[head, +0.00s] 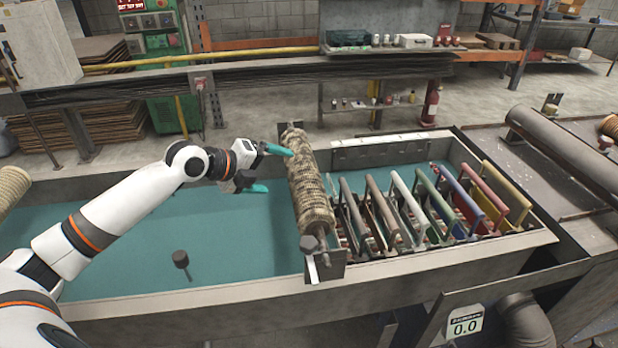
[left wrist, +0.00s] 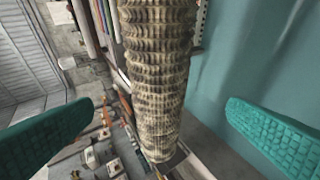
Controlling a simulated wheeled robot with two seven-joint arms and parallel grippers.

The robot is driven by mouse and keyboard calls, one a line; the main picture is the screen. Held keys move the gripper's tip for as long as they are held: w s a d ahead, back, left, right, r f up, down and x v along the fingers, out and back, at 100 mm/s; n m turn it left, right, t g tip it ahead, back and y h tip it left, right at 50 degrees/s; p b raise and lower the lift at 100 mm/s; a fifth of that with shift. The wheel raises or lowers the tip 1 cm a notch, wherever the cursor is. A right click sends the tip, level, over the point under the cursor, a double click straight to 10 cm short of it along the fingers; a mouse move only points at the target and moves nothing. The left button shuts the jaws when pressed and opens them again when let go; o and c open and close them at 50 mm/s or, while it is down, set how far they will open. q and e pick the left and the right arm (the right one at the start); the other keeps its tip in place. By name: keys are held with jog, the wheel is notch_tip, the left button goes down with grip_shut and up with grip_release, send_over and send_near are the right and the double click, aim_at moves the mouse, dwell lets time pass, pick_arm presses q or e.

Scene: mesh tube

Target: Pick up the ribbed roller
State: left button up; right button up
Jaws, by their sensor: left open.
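The ribbed roller (head: 311,190) is a tan and dark, ridged cylinder lying lengthwise across the trough, its near end at a metal bracket. In the left wrist view the ribbed roller (left wrist: 158,75) runs down the middle of the picture. My left gripper (head: 272,169) is open, with teal fingertips, at the left side of the roller near its far half. In the left wrist view its two fingers (left wrist: 150,135) show on either side of the roller, with gaps between them and it. My right gripper is in neither view.
Several coloured handled frames (head: 440,205) stand in a row right of the roller. The trough's teal floor (head: 225,245) is mostly clear on the left, with a small dark knob (head: 181,260). A grey cylinder (head: 565,150) lies on the bench at right.

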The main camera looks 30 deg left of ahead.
aim_at(291, 172)
pick_arm(q)
jog(key=p+x, duration=0.1)
jog(key=x, duration=0.2)
jog(key=shift+w+d+f, duration=0.1)
jog(key=shift+w+d, duration=0.1)
jog(key=shift+w, duration=0.2)
jog(key=shift+w+d+f, duration=0.15)
jog(key=shift+w+f, duration=0.05)
jog(key=shift+w, duration=0.05)
jog(key=p+x, duration=0.2)
jog(key=x, duration=0.2)
jog(key=shift+w+d+f+p, duration=0.15)
jog(key=shift+w+d+p, duration=0.15)
jog(key=shift+p, duration=0.1)
jog(key=shift+w+d+f, duration=0.1)
jog(key=shift+w+f, duration=0.15)
jog(key=shift+f, duration=0.05)
jog(key=shift+c, duration=0.5)
jog(key=c, duration=1.5)
jog(key=shift+r, duration=0.2)
jog(key=shift+c, duration=0.3)
